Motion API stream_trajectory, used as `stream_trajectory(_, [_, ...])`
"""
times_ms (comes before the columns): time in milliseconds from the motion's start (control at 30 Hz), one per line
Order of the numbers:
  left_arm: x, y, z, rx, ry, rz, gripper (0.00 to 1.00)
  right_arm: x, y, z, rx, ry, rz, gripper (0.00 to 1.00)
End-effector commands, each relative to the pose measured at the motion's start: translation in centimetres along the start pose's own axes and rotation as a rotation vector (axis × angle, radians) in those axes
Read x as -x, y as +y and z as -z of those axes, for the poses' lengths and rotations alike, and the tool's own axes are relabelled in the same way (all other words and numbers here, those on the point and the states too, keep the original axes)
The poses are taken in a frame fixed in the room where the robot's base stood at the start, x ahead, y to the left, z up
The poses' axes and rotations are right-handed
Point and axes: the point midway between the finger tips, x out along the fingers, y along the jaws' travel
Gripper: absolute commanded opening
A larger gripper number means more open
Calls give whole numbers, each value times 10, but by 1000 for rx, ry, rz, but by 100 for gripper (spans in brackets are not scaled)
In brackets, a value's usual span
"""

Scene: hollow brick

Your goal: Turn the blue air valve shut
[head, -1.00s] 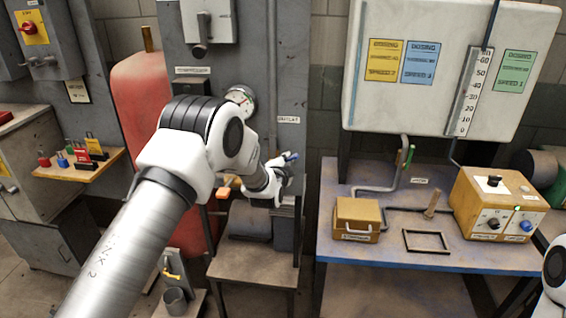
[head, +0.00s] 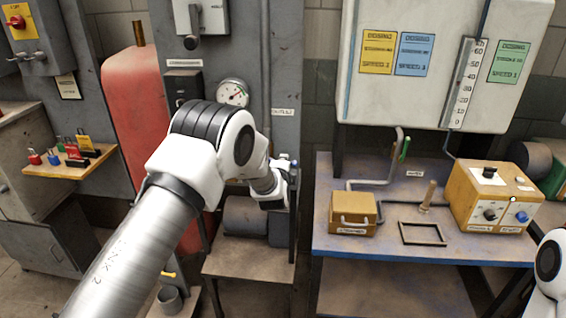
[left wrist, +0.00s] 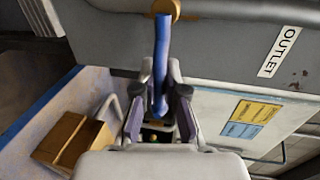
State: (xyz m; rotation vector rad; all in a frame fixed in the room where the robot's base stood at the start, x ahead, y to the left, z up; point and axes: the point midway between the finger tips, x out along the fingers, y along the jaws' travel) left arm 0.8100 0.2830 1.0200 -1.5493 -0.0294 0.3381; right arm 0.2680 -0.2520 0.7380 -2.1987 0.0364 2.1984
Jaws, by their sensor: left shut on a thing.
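The blue valve lever (left wrist: 162,60) runs down the middle of the left wrist view from a brass-coloured fitting (left wrist: 166,9) at the top edge. My left gripper (left wrist: 158,78) has a finger on either side of the lever and is shut on it. In the head view my left gripper (head: 284,178) is at the right edge of the grey panel, below the OUTLET label (head: 283,112). Only a small bit of blue shows there; my gripper hides most of the lever and the valve body. My right gripper is out of view.
A pressure gauge (head: 232,93) is on the panel above my left wrist. A red tank (head: 150,125) stands behind my left arm. To the right is a blue-edged bench (head: 385,248) with a yellow box (head: 352,214) and a control box (head: 493,197).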

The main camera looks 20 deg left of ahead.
Motion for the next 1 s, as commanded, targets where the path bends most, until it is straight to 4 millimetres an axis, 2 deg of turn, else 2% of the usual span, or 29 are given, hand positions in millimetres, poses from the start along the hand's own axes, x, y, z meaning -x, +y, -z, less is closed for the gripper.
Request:
stream_trajectory(300, [0,3,0,-4,1,-5,0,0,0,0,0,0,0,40])
stream_trajectory(333, [0,3,0,-4,1,-5,17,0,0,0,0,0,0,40])
stream_trajectory(400, [0,3,0,-4,1,-5,37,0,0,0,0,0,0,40])
stream_trajectory(767, [4,1,0,-2,0,-3,37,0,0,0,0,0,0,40])
stream_trajectory(867, [18,1,1,-4,1,-3,37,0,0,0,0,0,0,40])
stream_trajectory(1000, [52,1,1,-5,2,-5,37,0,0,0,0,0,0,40])
